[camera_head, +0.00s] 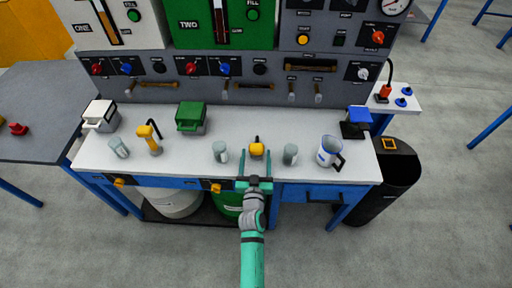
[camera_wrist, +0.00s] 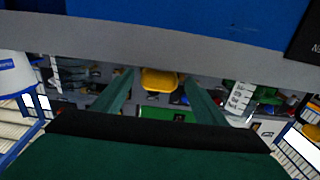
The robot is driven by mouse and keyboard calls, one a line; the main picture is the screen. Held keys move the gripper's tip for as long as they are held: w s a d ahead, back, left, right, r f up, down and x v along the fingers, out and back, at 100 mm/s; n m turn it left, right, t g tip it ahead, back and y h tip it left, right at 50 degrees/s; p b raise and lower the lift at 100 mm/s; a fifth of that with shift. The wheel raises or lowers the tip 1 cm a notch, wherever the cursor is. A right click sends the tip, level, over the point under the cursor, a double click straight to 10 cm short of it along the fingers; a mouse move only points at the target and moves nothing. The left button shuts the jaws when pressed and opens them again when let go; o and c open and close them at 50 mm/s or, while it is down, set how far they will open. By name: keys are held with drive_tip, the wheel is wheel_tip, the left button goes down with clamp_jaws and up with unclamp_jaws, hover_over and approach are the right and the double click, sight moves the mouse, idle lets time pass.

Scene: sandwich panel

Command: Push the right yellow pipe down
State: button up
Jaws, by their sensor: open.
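The right yellow pipe (camera_head: 257,149) stands at the front of the grey bench top, with a dark part behind its yellow end. My gripper (camera_head: 255,158) is open in front of it, its two teal fingers reaching toward either side of the yellow end. In the wrist view a yellow end (camera_wrist: 158,80) shows between the fingers (camera_wrist: 158,88), with a gap on each side. I cannot tell whether they touch it. The left yellow pipe (camera_head: 149,136), with a black handle, stands further left on the bench.
Grey cylinders stand close on the left (camera_head: 220,152) and right (camera_head: 290,154) of the right pipe. A white-and-blue jug (camera_head: 328,150) is further right. A green box (camera_head: 190,117) and a white box (camera_head: 100,116) stand at the back left. A black bin (camera_head: 393,180) is beside the bench.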

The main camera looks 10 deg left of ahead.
drive_tip(key=shift+s+d, duration=0.15)
drive_tip(key=shift+s, duration=0.6)
drive_tip(key=shift+s+d, duration=0.15)
drive_tip(key=shift+s, duration=0.55)
drive_tip(key=s+d+f+g, duration=0.1)
drive_tip(key=s+d, duration=0.1)
drive_tip(key=s, duration=0.9)
drive_tip(key=s+d+f, duration=0.1)
drive_tip(key=s+f, duration=0.1)
drive_tip(key=s, duration=0.8)
drive_tip(key=s+d+r, duration=0.1)
drive_tip(key=s+r, duration=0.4)
drive_tip(key=s, duration=0.4)
drive_tip(key=s+d+r+g+h, duration=0.1)
drive_tip(key=s+r, duration=0.4)
drive_tip(key=s, duration=0.5)
drive_tip(key=shift+s+d+r+m+g, duration=0.2)
drive_tip(key=shift+d+m+g, duration=0.15)
drive_tip(key=shift+d, duration=0.35)
